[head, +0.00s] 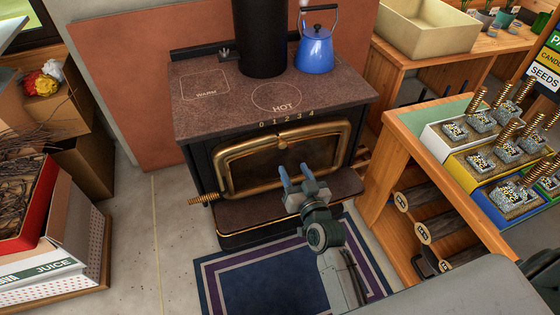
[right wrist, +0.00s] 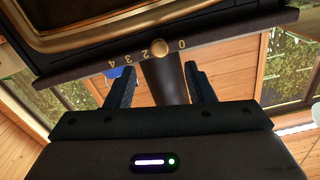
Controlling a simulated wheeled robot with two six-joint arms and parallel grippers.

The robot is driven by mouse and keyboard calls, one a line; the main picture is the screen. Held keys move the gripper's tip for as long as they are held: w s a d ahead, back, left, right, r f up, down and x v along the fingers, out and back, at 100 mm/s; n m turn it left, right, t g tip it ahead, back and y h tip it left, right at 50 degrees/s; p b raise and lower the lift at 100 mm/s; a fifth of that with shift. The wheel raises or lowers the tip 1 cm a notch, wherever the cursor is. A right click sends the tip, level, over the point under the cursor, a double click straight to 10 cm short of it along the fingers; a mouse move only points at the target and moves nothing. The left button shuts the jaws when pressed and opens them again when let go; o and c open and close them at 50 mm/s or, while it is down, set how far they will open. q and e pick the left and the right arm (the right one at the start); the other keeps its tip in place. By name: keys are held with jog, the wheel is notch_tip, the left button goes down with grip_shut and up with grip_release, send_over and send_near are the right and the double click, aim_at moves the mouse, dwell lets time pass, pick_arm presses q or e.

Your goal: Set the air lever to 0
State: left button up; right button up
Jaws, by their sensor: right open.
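The wood stove (head: 275,110) stands at centre with a brass-framed glass door. Along its top front edge runs a scale of digits, 0 to 4 from left to right. The air lever's round brass knob (head: 283,145) sticks out below the scale, near the 1 and 2. In the right wrist view, which is upside down, the knob (right wrist: 159,47) covers the place between 2 and 0. My right gripper (head: 294,171) is open and empty, in front of the stove door and apart from the knob. My left gripper is in neither view.
A blue kettle (head: 314,50) and a black flue pipe (head: 260,38) stand on the stove top. A coiled door handle (head: 203,199) juts out at the stove's left. A wooden bench (head: 395,130) with seedling trays is at right; boxes (head: 85,240) are at left.

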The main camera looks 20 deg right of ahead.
aim_at(283, 146)
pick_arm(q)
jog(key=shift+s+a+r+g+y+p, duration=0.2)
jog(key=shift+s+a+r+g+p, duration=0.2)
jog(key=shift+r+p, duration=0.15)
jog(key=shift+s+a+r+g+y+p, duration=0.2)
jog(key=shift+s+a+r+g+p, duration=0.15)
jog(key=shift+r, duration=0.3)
pick_arm(e)
jog(key=w, duration=1)
jog(key=shift+w+a+r, duration=0.1)
jog(key=shift+w+r, duration=0.05)
jog(key=shift+w, duration=0.25)
grip_shut()
